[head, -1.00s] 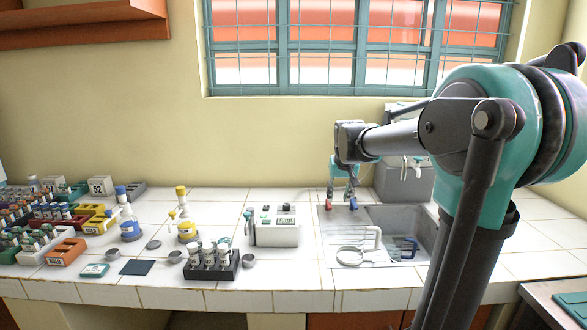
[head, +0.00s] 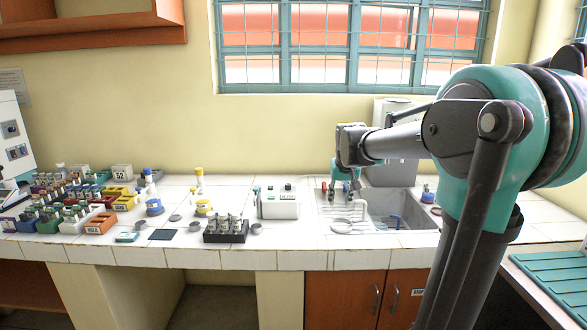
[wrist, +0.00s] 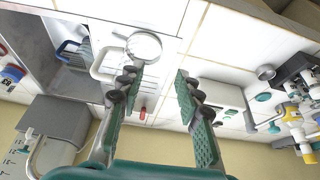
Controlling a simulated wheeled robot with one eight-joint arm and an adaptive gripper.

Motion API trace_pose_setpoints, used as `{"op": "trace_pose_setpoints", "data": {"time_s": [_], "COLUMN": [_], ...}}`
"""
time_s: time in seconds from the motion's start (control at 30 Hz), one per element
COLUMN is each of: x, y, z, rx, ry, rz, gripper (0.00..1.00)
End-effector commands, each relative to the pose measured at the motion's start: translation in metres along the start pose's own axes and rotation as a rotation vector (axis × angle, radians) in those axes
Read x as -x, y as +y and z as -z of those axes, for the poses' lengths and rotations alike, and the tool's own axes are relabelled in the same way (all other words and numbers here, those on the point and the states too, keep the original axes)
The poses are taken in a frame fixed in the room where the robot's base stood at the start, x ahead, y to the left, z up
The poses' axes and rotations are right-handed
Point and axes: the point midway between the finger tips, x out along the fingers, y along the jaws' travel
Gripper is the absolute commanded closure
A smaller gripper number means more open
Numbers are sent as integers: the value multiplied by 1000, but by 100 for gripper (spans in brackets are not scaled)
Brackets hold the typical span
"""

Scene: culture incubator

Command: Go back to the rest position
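My gripper (head: 342,194) hangs at the end of my arm above the left edge of the sink area (head: 405,208) in the head view. In the wrist view, my gripper (wrist: 158,80) has its two green-padded fingers spread apart with nothing between them. A round white-rimmed item (wrist: 144,46) shows beyond one fingertip. The fingers look clear of everything around them.
The tiled counter (head: 185,238) holds a dark rack of vials (head: 226,232), a white device (head: 280,204), yellow- and blue-marked bottles and several coloured vial racks at left. A grey box (head: 390,170) stands behind the sink. A green tray (head: 555,285) lies at lower right.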

Motion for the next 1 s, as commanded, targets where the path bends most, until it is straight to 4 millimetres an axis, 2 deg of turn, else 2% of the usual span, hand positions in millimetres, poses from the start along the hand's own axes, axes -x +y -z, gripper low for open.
{"op": "trace_pose_setpoints", "data": {"time_s": [0.27, 0.47, 0.57, 0.67, 0.8, 0.9, 1.0], "x": [-13, -27, -36, -47, -65, -74, -80], "y": [8, 15, 20, 24, 30, 33, 34], "z": [-43, -94, -128, -170, -246, -290, -318], "rx": [-3, -6, -8, -11, -14, -16, -17], "ry": [-3, -6, -9, -12, -16, -19, -21], "rz": [-1, -1, -2, -2, -3, -3, -3], "gripper": [66, 66, 66, 66, 66, 66, 66]}}
